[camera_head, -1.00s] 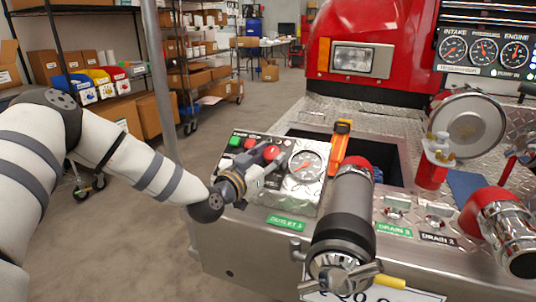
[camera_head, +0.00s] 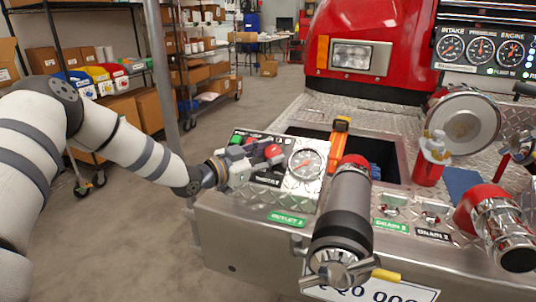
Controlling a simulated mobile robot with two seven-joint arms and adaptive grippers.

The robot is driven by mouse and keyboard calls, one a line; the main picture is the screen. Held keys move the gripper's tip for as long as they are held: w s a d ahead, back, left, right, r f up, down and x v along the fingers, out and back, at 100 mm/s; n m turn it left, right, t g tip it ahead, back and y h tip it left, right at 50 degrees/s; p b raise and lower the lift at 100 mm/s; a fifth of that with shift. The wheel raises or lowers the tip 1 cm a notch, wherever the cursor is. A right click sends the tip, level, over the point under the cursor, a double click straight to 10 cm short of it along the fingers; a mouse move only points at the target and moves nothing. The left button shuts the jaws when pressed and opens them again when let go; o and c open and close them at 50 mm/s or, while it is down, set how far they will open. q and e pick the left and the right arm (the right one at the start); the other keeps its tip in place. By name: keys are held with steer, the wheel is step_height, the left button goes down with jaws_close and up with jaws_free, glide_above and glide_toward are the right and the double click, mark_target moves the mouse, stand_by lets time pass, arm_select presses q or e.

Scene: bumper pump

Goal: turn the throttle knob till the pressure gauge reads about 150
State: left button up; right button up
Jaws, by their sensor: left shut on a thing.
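My left gripper (camera_head: 262,159) reaches in from the left over the small control panel at the bumper's left end. It is shut on the red throttle knob (camera_head: 274,152), above a dark label that seems to read THROTTLE. The fingers hide part of the knob. The pressure gauge (camera_head: 481,51) is the middle dial of three on the dark panel at top right, under the word PRESSURE. Its needle is too small to read exactly. My right gripper is not in view.
Another round gauge (camera_head: 306,164) sits just right of the knob. A green button (camera_head: 236,139) is at the panel's back left. A thick grey-black pipe (camera_head: 345,205) with a handled cap stands to the right. Shelves with boxes (camera_head: 128,110) stand behind my arm.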

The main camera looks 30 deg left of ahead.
arm_select(q)
steer(key=shift+f, duration=0.1)
steer(key=o, duration=1.1)
steer(key=shift+o, duration=0.2)
steer(key=shift+s, duration=0.1)
steer(key=f+v, duration=0.1)
steer(key=v, duration=1.1)
steer(key=shift+r, duration=0.5)
